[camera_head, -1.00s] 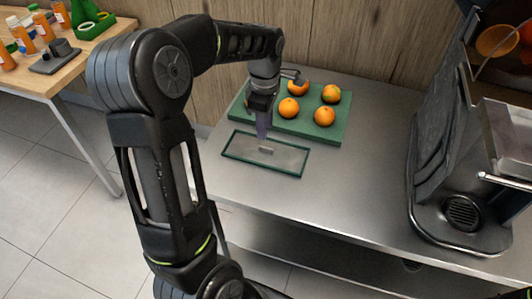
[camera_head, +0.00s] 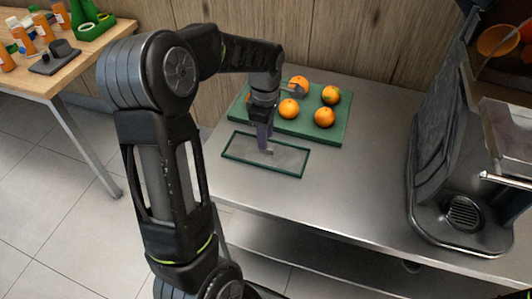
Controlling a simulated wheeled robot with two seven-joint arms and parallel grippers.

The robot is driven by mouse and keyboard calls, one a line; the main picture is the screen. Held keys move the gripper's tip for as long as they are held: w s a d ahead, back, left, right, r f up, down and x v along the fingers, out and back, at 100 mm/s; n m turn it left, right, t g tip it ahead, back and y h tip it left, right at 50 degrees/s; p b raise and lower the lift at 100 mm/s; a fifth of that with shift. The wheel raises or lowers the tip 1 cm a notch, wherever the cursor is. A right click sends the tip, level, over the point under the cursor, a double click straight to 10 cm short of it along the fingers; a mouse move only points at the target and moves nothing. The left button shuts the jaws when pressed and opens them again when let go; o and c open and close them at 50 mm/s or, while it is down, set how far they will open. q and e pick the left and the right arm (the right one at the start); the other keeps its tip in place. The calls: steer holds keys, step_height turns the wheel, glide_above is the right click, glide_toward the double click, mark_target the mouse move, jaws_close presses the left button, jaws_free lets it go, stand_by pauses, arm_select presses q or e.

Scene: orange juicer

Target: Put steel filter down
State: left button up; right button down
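A flat rectangular steel-grey piece with a dark green rim, which looks like the steel filter (camera_head: 288,159), lies at the left of the steel counter, in front of the green board. My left gripper (camera_head: 266,151) points down over its middle, with the fingertips at the small raised grip there. The fingers cover most of that grip, so whether they are closed on it cannot be told. The filter looks level and at or very near the counter surface. My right gripper is not in view.
A green board (camera_head: 314,136) with several oranges (camera_head: 324,117) lies behind the filter. A dark juicer (camera_head: 432,180) stands at the right. The steel counter (camera_head: 365,170) between them is clear. A wooden table (camera_head: 50,85) with bottles (camera_head: 42,28) is at the far left.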

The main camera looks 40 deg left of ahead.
mark_target(286, 158)
arm_select(q)
step_height(286, 158, down, 4)
steer(key=shift+f, duration=0.15)
steer(key=shift+d, duration=0.1)
stand_by(0.5)
jaws_close()
stand_by(0.5)
